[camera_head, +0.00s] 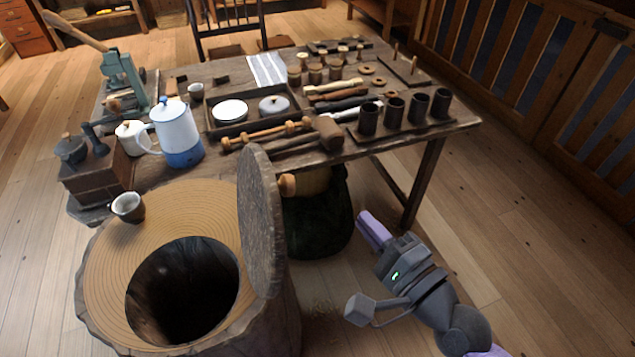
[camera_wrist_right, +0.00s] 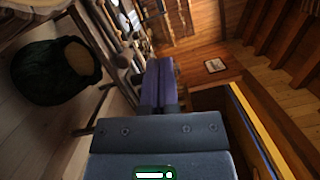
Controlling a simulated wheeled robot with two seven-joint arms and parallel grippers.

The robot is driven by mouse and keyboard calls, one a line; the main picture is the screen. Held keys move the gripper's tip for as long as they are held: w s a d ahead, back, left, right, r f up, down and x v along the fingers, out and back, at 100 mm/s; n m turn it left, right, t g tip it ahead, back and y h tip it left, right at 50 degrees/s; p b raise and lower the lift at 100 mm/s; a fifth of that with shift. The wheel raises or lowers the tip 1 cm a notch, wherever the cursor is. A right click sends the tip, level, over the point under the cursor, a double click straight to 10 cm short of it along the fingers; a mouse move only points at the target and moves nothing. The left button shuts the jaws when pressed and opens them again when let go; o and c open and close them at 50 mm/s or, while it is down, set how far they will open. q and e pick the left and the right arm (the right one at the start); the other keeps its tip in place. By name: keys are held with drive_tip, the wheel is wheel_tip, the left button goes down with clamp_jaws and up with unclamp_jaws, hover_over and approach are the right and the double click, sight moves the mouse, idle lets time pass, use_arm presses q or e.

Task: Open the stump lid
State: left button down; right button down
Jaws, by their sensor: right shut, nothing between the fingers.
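The hollow tree stump (camera_head: 95,265) stands at the lower left in the head view, its ringed top around a dark round hole. The stump lid (camera_head: 260,225), a round bark-grey disc, stands on edge, nearly upright, at the right side of the hole. My right gripper (camera_head: 370,225) is to the right of the stump and lid, clear of both, with its purple fingers pointing up and left. In the right wrist view its fingers (camera_wrist_right: 160,78) are together with nothing between them. The left gripper is not in view.
A small cup (camera_head: 128,207) sits on the stump's rim. The workbench (camera_head: 330,165) behind holds a kettle (camera_head: 175,133), a tray (camera_head: 215,125), mallets and dark cups. A dark green sack (camera_head: 318,225) stands behind the lid; it also shows in the wrist view (camera_wrist_right: 50,80). Floor right of my gripper is clear.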

sight(284, 186)
drive_tip(key=w+a+r+p, duration=0.1)
drive_tip(key=w+a+p, duration=0.1)
drive_tip(key=w+a, duration=0.4)
drive_tip(key=shift+a, duration=1.1)
drive_tip(key=shift+r, duration=0.1)
drive_tip(key=a+r+p, duration=0.1)
drive_tip(key=a+n+p, duration=0.1)
drive_tip(key=p, duration=0.1)
drive_tip(key=s+a+r+n+p, duration=0.1)
drive_tip(key=p, duration=0.1)
drive_tip(key=shift+s+a+r+g, duration=0.1)
drive_tip(key=shift+a+r+g, duration=0.15)
drive_tip(key=shift+r+g, duration=0.15)
drive_tip(key=shift+s+a+f+n, duration=0.1)
drive_tip(key=shift+a+f+n, duration=0.2)
drive_tip(key=shift+a+f, duration=0.05)
